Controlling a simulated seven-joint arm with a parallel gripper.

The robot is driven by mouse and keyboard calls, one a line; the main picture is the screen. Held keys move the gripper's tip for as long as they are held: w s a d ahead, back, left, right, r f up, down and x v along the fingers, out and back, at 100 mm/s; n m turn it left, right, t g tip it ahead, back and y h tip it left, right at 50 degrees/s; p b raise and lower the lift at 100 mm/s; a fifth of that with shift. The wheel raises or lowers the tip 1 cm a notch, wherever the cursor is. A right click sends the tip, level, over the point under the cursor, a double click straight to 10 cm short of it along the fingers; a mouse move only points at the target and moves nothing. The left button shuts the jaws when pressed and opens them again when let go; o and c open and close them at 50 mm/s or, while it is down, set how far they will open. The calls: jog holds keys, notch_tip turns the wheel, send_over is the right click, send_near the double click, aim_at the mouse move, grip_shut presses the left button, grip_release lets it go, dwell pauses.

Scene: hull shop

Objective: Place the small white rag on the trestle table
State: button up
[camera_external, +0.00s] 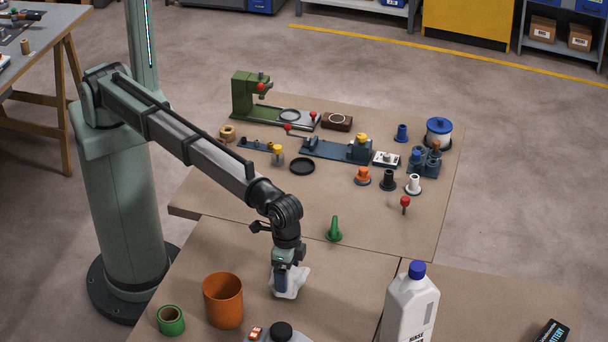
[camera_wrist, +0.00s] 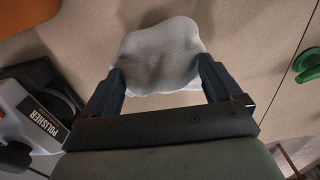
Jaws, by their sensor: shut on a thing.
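The small white rag (camera_external: 291,284) hangs crumpled in my gripper (camera_external: 283,272), over the near brown worktop. In the wrist view the rag (camera_wrist: 158,45) is pinched between the two dark fingers of my gripper (camera_wrist: 161,70). Whether its lower edge touches the worktop, I cannot tell. A table with wooden trestle legs (camera_external: 52,32) stands at the upper left, partly out of frame, with tools on its grey top. It is well apart from my gripper.
An orange cup (camera_external: 223,301), a green ring (camera_external: 171,320) and a polisher (camera_wrist: 35,115) are near my gripper.

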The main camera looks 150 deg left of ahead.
jog(key=shift+f, duration=2)
jog(key=shift+f, duration=0.1)
jog(key=o, duration=0.7)
notch_tip(320, 180, up, 12)
jog(key=shift+r, duration=0.15)
